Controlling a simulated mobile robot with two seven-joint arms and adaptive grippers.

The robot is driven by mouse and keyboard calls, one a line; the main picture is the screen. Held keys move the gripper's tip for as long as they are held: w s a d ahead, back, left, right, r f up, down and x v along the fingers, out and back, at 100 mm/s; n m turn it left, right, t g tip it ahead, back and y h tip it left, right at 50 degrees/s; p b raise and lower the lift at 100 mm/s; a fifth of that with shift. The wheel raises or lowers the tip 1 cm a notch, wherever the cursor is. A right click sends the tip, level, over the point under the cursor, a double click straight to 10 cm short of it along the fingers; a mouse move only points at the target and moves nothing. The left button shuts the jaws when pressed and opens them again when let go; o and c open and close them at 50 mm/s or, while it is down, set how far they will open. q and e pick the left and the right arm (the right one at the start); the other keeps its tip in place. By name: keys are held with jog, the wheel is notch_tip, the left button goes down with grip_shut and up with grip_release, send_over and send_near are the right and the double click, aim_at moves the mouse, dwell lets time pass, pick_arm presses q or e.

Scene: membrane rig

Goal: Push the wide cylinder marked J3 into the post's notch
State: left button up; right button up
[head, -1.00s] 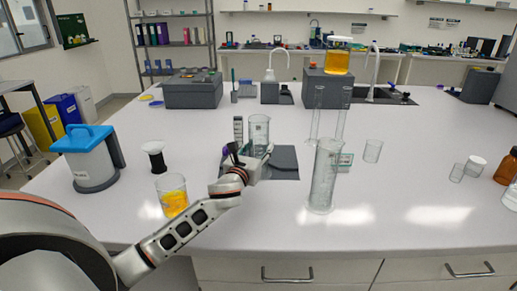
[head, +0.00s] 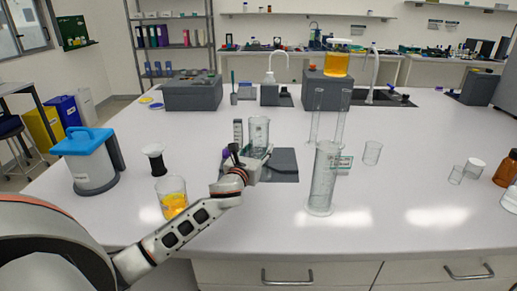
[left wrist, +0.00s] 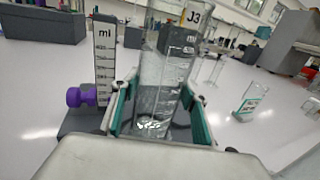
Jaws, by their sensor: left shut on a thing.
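The wide clear cylinder marked J3 (head: 259,130) stands upright on the dark base plate (head: 284,160); it also shows in the left wrist view (left wrist: 165,70), with its label near the top. My left gripper (left wrist: 160,100) is shut on it, one teal-padded finger on each side. In the head view my left gripper (head: 254,158) is low at the cylinder's near side. The post (head: 238,132), with an ml scale and purple knob, stands just left of the cylinder; the wrist view shows the post (left wrist: 104,65) with a gap between them. I cannot make out the notch.
A tall measuring cylinder (head: 322,180) stands to the right, with an empty beaker (head: 372,152) beyond it. A beaker of yellow liquid (head: 172,198) is close to my left forearm.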

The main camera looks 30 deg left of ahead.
pick_arm(q)
jog(key=o, duration=1.4)
jog(key=shift+o, duration=0.2)
jog(key=v, duration=1.2)
jog(key=shift+f, duration=0.15)
